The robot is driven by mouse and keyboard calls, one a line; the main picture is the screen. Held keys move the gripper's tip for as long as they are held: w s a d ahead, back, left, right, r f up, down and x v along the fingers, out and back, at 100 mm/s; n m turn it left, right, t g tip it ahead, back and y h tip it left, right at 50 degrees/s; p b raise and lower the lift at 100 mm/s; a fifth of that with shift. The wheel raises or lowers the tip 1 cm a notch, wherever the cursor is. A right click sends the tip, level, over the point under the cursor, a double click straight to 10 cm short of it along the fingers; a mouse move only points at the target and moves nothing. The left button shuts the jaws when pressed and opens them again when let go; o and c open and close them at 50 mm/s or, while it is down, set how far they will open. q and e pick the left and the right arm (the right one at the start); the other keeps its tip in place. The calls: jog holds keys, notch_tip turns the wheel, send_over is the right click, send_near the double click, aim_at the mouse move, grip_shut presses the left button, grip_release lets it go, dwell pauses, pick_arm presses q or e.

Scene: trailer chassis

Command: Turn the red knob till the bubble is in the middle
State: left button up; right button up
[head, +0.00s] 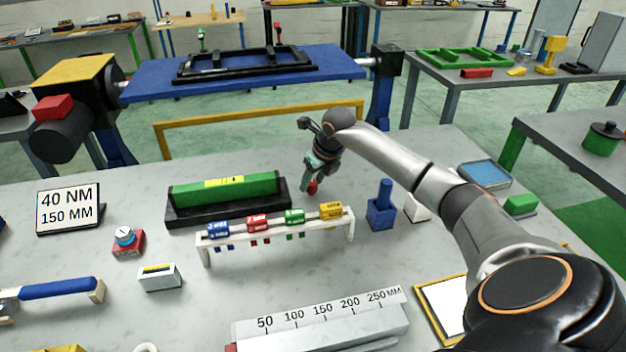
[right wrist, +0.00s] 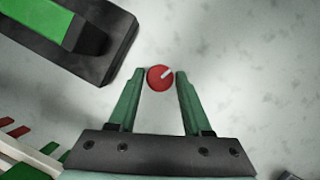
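The red knob (right wrist: 160,78) with a white pointer mark is seen from above in the right wrist view, and it shows small in the head view (head: 313,188). My right gripper (right wrist: 159,75) is open, with one green fingertip on each side of the knob and a narrow gap at each. The green level (head: 225,189) lies on a black base to the left of the knob. Its yellow vial (head: 224,182) faces up, but the bubble is too small to make out. My left gripper is not in view.
A white rack (head: 278,236) with coloured tags stands in front of the level. A blue holder (head: 381,212) stands right of the knob. A sign (head: 68,208), a small dial box (head: 127,243) and a long ruler block (head: 320,325) are also on the table.

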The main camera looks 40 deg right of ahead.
grip_shut()
jog(key=shift+d+n, duration=0.1)
jog(key=shift+n, duration=0.3)
jog(key=shift+n+y+b, duration=0.35)
jog(key=shift+n+y, duration=0.05)
jog(key=shift+n, duration=0.2)
jog(key=n+y+b, duration=0.1)
jog(key=n, duration=0.2)
jog(key=shift+w+d, duration=0.1)
jog(key=n+g+y, duration=0.1)
jog(key=n, duration=0.2)
jog(key=n+y+b, duration=0.1)
jog(key=n, duration=0.2)
jog(key=shift+d+n+g+b, duration=0.1)
jog(key=shift+n+g+b, duration=0.2)
jog(key=shift+n+g, duration=0.1)
jog(key=shift+o, duration=2.1)
grip_release()
